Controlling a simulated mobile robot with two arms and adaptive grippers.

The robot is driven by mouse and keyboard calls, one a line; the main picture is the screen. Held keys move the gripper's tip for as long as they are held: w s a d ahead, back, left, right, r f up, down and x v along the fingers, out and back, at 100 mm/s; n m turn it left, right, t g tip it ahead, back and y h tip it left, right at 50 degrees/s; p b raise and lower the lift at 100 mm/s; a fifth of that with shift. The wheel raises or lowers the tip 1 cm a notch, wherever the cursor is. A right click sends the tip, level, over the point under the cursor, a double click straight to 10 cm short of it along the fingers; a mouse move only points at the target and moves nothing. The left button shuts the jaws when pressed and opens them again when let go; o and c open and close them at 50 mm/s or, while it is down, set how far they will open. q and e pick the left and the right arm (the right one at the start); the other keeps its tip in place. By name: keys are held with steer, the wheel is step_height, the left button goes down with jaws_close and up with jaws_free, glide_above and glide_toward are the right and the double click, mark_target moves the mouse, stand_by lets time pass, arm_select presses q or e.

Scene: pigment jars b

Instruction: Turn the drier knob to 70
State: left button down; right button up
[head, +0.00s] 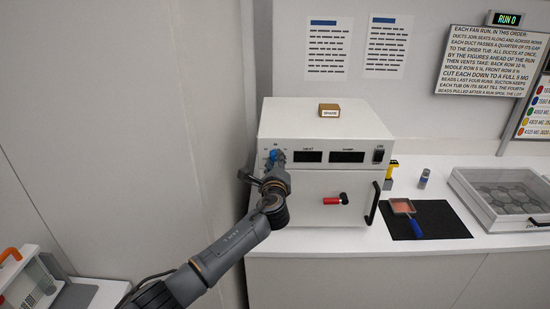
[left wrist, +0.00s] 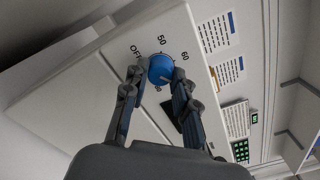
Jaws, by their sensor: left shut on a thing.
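The drier (head: 325,130) is a white box on the counter, with two dark displays on its sloping upper panel. Its blue knob (head: 273,155) is at the panel's left end, partly hidden by my gripper. In the left wrist view the knob (left wrist: 161,68) sits between my fingers, with the marks OFF, 50 and 60 around it. The 70 mark is not visible, and I cannot tell where the knob points. My left gripper (head: 273,167) is shut on the knob, one finger on each side; it also shows in the left wrist view (left wrist: 157,80). My right gripper is not in view.
A black switch (head: 378,155) is at the panel's right. A small box (head: 329,110) sits on top. A black mat (head: 445,222) and a clear-lidded case (head: 505,196) lie to the right.

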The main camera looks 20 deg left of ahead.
arm_select(q)
steer(key=shift+f+m, duration=0.15)
steer(key=shift+m, duration=0.45)
steer(key=c, duration=1.1)
jaws_free()
steer(key=shift+o, duration=0.2)
steer(key=shift+s, duration=0.1)
steer(key=v, duration=1.2)
